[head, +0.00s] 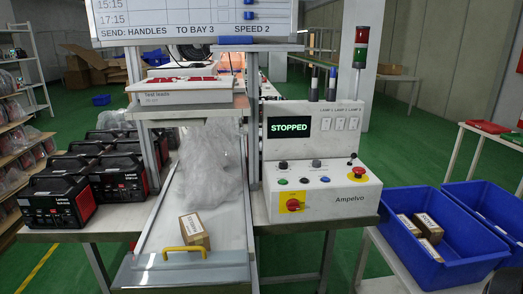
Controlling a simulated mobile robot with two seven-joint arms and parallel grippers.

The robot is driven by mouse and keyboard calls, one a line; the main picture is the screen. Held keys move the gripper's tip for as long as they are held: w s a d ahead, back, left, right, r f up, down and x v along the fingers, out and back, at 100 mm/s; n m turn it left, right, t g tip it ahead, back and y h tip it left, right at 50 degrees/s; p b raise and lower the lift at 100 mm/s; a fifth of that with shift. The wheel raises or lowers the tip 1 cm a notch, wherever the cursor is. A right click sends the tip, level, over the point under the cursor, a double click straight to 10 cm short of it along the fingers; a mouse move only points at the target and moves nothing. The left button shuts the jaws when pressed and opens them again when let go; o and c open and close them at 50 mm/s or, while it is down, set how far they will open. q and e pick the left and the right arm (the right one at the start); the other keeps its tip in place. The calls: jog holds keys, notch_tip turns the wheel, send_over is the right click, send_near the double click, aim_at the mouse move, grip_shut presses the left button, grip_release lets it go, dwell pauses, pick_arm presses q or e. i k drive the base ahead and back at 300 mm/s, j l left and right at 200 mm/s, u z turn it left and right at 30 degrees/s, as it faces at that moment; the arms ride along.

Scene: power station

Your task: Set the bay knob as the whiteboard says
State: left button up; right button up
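The whiteboard (195,20) at the top reads "SEND: HANDLES TO BAY 3 SPEED 2"; its upper part is cut off. The white control box (330,200) marked "Ampelvo" stands on the bench at centre right. Its display (288,127) shows "STOPPED" in green. Small knobs sit along the top of its sloped panel, including a dark left knob (283,165) and a middle knob (316,163). Their labels and pointer settings are too small to read, so I cannot tell which is the bay knob. Neither of my grippers is in view.
A red mushroom button (357,171) and a yellow-backed red switch (293,203) are on the box. A chute (190,240) with a small carton (195,231) lies left of it. Blue crates (440,270) stand to the right. Black power units (55,203) crowd the left bench.

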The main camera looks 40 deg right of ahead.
aim_at(316, 163)
jog(key=z, duration=1.6)
